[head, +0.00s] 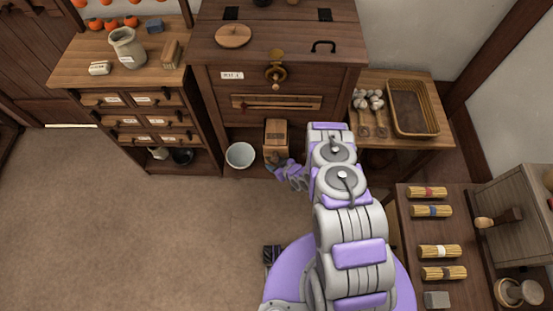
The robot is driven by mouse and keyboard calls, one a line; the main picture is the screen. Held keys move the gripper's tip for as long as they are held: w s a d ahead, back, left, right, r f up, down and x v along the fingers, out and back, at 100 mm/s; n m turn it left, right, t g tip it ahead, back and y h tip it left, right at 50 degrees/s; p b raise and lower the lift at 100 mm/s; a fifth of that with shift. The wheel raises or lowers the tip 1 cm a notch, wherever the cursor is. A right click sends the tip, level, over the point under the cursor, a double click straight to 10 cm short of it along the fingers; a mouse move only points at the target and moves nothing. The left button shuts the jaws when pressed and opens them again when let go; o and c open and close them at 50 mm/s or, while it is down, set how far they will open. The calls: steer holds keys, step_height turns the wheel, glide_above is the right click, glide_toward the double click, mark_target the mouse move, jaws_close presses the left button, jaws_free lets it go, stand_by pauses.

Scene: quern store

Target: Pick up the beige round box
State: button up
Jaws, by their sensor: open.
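A beige round item (518,292), which looks like a small round box, is at the lower right corner, on or beside the dark wooden table. Its exact shape is hard to tell. My gripper (287,173) shows small beyond my arm, low in front of the central cabinet, far to the left of the round item. It is open, and I see nothing held in it. My forearm partly covers the view around it. A flat round wooden lid (233,36) lies on top of the central cabinet.
The right table (440,231) carries several straw bundles and a grey block (437,300). A grey cabinet (520,215) stands beside it. A white bowl (240,155) and wooden box (276,136) are low at the central cabinet. Open floor (130,225) lies to the left.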

steer(key=b+x, duration=0.1)
steer(key=x, duration=0.2)
steer(key=shift+w+a+f, duration=0.15)
steer(key=shift+a+f, duration=0.1)
steer(key=shift+w+a+f, duration=0.2)
steer(key=shift+w, duration=0.2)
steer(key=shift+s, duration=0.1)
jaws_close()
